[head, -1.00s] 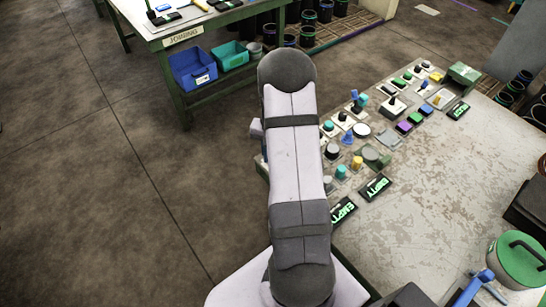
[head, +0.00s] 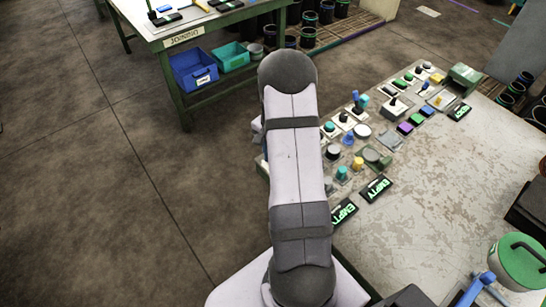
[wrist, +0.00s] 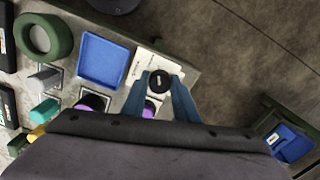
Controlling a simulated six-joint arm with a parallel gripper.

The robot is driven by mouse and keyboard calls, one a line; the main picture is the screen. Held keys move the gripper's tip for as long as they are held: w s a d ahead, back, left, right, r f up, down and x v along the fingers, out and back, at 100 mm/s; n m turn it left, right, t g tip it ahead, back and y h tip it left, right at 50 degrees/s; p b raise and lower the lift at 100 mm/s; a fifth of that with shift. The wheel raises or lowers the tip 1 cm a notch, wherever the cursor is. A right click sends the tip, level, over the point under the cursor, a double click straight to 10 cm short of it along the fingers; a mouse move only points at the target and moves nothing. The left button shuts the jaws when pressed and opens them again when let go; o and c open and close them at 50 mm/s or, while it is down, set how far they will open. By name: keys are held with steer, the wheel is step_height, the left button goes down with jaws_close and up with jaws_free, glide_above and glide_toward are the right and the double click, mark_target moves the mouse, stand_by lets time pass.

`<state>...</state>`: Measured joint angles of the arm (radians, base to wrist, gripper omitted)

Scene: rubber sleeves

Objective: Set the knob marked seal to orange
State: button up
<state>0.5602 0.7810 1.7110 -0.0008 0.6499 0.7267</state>
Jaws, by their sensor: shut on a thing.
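A round black knob (wrist: 159,80) with a small pale mark on top sits on a white plate (wrist: 143,64) near the edge of the panel in the wrist view. My gripper (wrist: 160,92) has its two blue fingers on either side of this knob and is shut on it. The lettering on the plate is too small to read, so I cannot tell if it says seal. No orange mark is clear there. In the head view my arm hides the gripper and this knob.
A blue square tray (wrist: 102,60), a green ring (wrist: 38,35) and purple knobs (wrist: 92,103) lie close to the gripper. In the head view, several knobs and switches line the worktable (head: 430,190). Dark floor is open at left.

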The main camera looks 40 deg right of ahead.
steer(key=o, duration=1.1)
steer(key=shift+c, duration=0.2)
steer(key=shift+r+b, duration=0.95)
steer(key=shift+r, duration=2.75)
steer(key=shift+n, duration=0.3)
